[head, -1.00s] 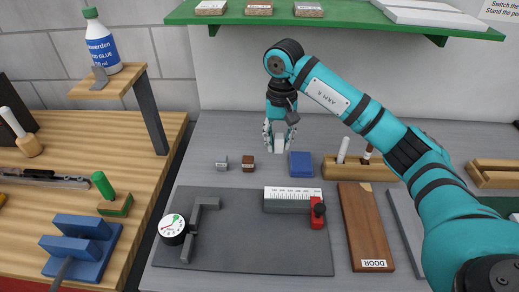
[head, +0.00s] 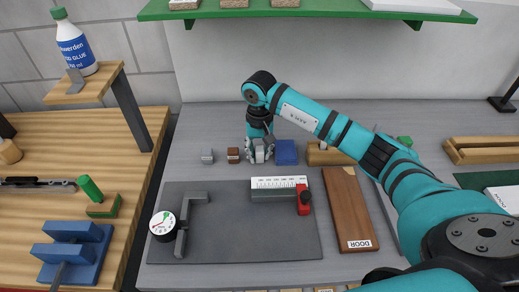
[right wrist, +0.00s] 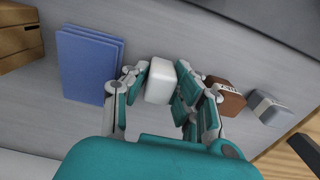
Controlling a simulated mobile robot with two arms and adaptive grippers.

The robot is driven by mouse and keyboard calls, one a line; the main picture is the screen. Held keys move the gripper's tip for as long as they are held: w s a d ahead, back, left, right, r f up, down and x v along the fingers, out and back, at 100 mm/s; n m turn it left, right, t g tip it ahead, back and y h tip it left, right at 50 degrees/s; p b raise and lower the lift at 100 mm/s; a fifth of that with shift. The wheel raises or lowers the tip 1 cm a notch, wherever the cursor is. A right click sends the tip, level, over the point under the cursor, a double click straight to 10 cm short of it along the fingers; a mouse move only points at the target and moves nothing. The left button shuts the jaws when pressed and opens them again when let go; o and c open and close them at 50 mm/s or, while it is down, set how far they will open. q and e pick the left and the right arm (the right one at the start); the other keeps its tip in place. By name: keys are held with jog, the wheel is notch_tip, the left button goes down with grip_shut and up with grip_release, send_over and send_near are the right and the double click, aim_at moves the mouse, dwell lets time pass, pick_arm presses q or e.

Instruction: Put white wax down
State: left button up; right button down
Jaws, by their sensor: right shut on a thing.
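My right gripper (head: 260,152) is low over the grey bench, between a small brown block (head: 233,155) and a blue block (head: 287,152). In the right wrist view, its fingers (right wrist: 163,84) are shut on the white wax (right wrist: 159,81), a small white block with rounded edges. In that view the blue block (right wrist: 87,64) is on the left and the brown block (right wrist: 225,98) is close on the right. I cannot tell whether the wax touches the bench. My left gripper is not in view.
A small grey block (head: 207,156) sits left of the brown one. A wooden holder (head: 325,154) is right of the blue block. In front lie a dark mat (head: 260,225) with a dial gauge (head: 163,224) and a ruler block (head: 275,190), and a board marked DOOR (head: 348,210).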

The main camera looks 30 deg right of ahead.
aim_at(259, 149)
jog(key=shift+f, duration=0.2)
jog(key=c, duration=1.4)
grip_release()
jog(key=shift+r, duration=0.15)
jog(key=o, duration=0.3)
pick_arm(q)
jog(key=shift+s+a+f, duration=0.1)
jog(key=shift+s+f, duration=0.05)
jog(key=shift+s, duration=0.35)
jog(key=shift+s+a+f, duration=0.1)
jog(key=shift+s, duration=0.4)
pick_arm(e)
jog(key=shift+r, duration=0.4)
notch_tip(259, 149, up, 10)
jog(key=b, duration=0.3)
jog(key=shift+r, duration=0.25)
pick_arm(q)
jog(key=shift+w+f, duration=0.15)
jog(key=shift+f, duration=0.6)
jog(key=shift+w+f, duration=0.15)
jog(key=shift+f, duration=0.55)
pick_arm(e)
jog(key=shift+r, duration=0.45)
